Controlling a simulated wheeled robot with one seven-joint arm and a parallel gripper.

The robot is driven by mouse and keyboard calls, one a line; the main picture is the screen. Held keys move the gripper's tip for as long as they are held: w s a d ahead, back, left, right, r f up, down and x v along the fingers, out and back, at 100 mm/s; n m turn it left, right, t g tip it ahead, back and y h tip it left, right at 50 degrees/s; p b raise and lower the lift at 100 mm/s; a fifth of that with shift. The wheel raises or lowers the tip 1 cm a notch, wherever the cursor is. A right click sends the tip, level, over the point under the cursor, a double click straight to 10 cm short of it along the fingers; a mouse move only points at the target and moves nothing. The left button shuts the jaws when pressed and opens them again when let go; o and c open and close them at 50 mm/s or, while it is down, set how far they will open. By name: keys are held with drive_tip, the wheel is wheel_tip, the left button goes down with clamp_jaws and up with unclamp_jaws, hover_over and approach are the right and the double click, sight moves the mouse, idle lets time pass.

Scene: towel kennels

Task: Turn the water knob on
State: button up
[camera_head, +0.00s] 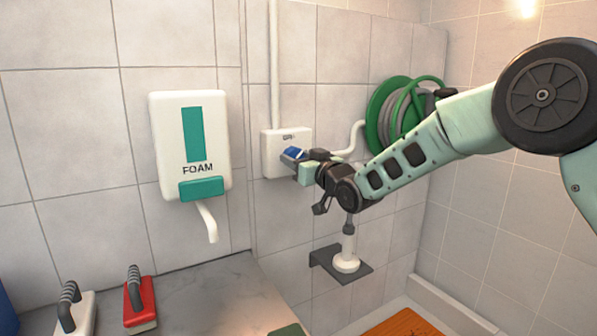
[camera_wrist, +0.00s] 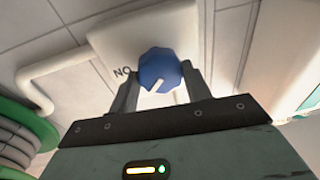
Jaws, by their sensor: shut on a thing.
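The blue water knob (camera_wrist: 159,70) sits on the front of a white wall box (camera_head: 272,153). In the head view the knob (camera_head: 293,153) is partly hidden by my gripper (camera_head: 298,158). My gripper is at the box, with one finger on each side of the knob, shut on it. The fingers also show in the wrist view (camera_wrist: 161,88).
A white foam dispenser (camera_head: 189,140) hangs on the wall to the left. A green hose reel (camera_head: 396,112) is behind my arm, with a white pipe to the box. A small shelf (camera_head: 327,262) holds a white object. Two brushes (camera_head: 139,299) lie on the counter.

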drive_tip(key=m+b, duration=0.2)
drive_tip(key=m, duration=0.1)
drive_tip(key=m+b, duration=0.2)
drive_tip(key=m, duration=0.1)
drive_tip(key=m+t+h+b, duration=0.1)
drive_tip(key=m+b, duration=0.1)
drive_tip(key=m, duration=0.1)
drive_tip(key=shift+f+m, duration=0.25)
drive_tip(key=shift+m, duration=0.15)
drive_tip(key=o, duration=1)
drive_tip(key=shift+r, duration=0.1)
drive_tip(key=shift+b, duration=0.3)
drive_tip(key=b+v, duration=0.2)
drive_tip(key=v, duration=1.5)
drive_tip(key=shift+s+b, duration=0.25)
drive_tip(key=shift+b, duration=0.1)
